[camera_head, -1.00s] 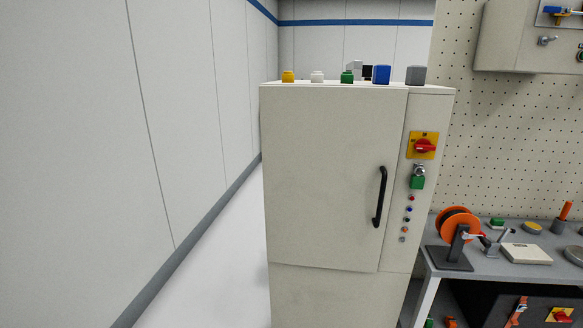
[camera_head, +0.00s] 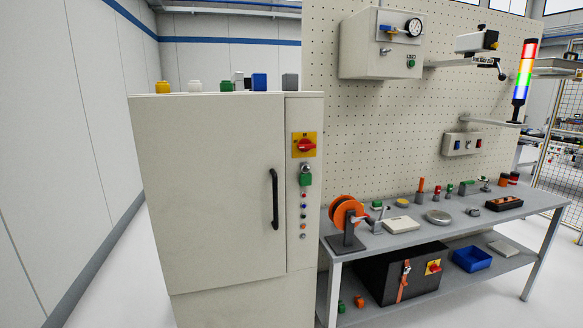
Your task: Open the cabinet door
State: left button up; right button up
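The cabinet (camera_head: 215,130) is a tall off-white box standing left of centre. Its door (camera_head: 205,190) is closed, flush with the front. A black vertical bar handle (camera_head: 274,199) sits near the door's right edge. Right of the door, a narrow panel carries a red rotary switch on a yellow plate (camera_head: 304,145), a key lock with a green tag (camera_head: 305,175) and several small lights. Neither of my grippers is in view.
A grey workbench (camera_head: 400,238) with a spool, tools and a lower shelf stands right of the cabinet, before a pegboard (camera_head: 330,100). A stack light (camera_head: 524,72) is at the right. Small colored blocks sit on the cabinet top. Floor (camera_head: 115,275) is clear on the left.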

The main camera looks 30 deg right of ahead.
aim_at(213, 166)
jog(key=i+l+z, duration=0.15)
jog(key=z, duration=0.2)
jog(key=i+l+z, duration=0.1)
jog(key=z, duration=0.3)
jog(key=i+l+z, duration=0.15)
jog(key=z, duration=0.2)
